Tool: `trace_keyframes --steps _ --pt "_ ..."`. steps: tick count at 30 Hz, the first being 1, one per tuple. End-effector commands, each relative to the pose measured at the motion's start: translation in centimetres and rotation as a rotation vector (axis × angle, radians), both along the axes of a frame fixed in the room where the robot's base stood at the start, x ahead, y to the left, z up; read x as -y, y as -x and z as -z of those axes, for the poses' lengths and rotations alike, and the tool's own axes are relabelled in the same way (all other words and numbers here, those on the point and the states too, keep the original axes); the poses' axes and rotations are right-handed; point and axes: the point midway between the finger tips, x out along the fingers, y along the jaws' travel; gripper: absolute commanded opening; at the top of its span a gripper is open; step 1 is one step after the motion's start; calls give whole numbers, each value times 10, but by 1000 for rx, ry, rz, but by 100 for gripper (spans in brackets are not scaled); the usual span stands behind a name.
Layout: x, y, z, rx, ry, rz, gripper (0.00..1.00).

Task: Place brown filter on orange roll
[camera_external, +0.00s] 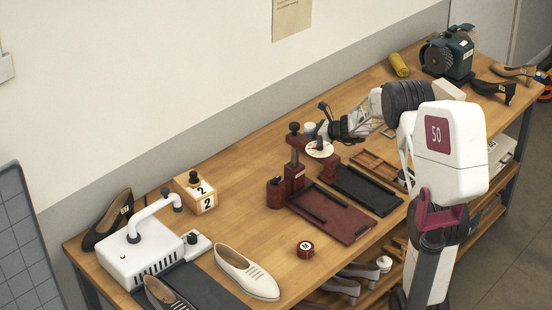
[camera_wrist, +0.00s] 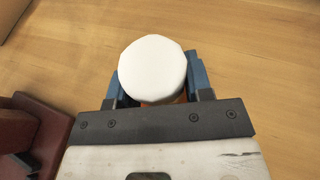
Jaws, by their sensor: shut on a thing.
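My gripper (camera_external: 322,130) is shut on a short round thing with a white top (camera_wrist: 152,62). A sliver of orange-brown side shows beneath that top in the wrist view, with a blue finger on each side. I cannot tell for certain whether it is the brown filter. In the external view the gripper is beside the maroon press (camera_external: 292,170), where a small white top (camera_external: 310,127) shows at the fingers. A yellow-orange roll (camera_external: 399,65) lies on its side at the back of the bench. A dark red roll-shaped piece (camera_external: 305,250) with a white label stands near the front edge.
A white disc (camera_external: 319,150) with a dark knob sits below my gripper. A maroon board (camera_external: 345,222) and black tray (camera_external: 367,190) lie in front. A wooden numbered block (camera_external: 196,192), white machine (camera_external: 140,257), cream shoe (camera_external: 246,272) and green grinder (camera_external: 449,54) occupy the bench.

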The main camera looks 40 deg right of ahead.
Motion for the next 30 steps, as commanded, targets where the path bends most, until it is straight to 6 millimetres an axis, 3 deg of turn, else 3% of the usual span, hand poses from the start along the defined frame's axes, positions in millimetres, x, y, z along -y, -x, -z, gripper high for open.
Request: trace_keyframes --steps 5,6,10,23,30 --pt "0 0 3 0 -1 0 22" --pt "0 0 3 0 -1 0 53" --pt "0 0 3 0 -1 0 72" --pt "0 0 -1 0 1 0 72" --pt "8 18 -9 0 1 2 72"
